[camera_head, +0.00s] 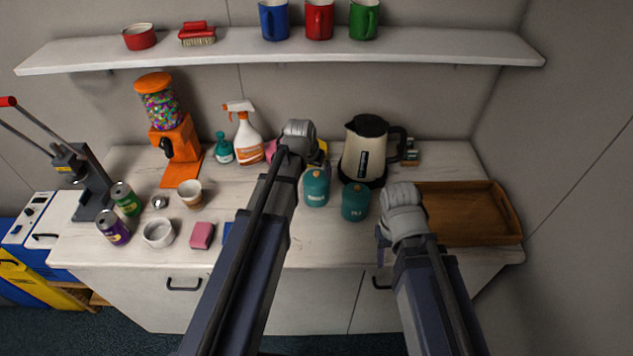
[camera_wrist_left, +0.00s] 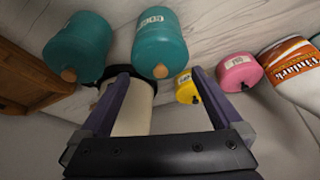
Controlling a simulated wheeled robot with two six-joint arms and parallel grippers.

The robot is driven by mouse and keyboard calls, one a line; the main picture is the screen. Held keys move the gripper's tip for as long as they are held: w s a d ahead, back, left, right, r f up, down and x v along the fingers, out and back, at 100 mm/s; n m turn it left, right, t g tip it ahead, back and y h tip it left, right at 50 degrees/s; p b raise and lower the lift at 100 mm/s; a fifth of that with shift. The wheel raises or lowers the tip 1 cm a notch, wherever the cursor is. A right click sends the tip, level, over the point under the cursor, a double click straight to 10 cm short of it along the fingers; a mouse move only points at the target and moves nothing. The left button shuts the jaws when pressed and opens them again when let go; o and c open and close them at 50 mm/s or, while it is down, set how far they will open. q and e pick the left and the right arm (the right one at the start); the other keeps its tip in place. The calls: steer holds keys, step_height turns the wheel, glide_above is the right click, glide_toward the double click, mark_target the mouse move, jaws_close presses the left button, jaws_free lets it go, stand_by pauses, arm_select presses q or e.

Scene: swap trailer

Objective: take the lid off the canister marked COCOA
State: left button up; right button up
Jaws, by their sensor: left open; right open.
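The teal canister marked COCOA (camera_wrist_left: 158,42) has a lid with a round wooden knob (camera_wrist_left: 160,71). In the head view, the left one of two teal canisters (camera_head: 316,188) appears to be it, standing on the counter. The other teal canister (camera_head: 355,203) is beside it, also in the left wrist view (camera_wrist_left: 78,45); its label is too small to read. My left gripper (camera_wrist_left: 160,75) is open and empty, its fingers pointing toward the COCOA canister's knob but apart from it. My right gripper (camera_head: 383,243) is at the counter front, right of the canisters.
A kettle (camera_head: 362,155) stands behind the teal canisters. A spray bottle (camera_head: 248,135) stands left and a wooden tray (camera_head: 465,210) right. A shelf (camera_head: 420,47) with mugs runs above.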

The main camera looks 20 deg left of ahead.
mark_target(316, 174)
arm_select(q)
steer(key=b+x, duration=0.2)
steer(key=x, duration=0.1)
arm_select(e)
step_height(316, 174, down, 3)
steer(key=shift+r, duration=0.1)
arm_select(q)
steer(key=shift+c, duration=0.2)
steer(key=shift+s, duration=0.1)
steer(key=c, duration=1.1)
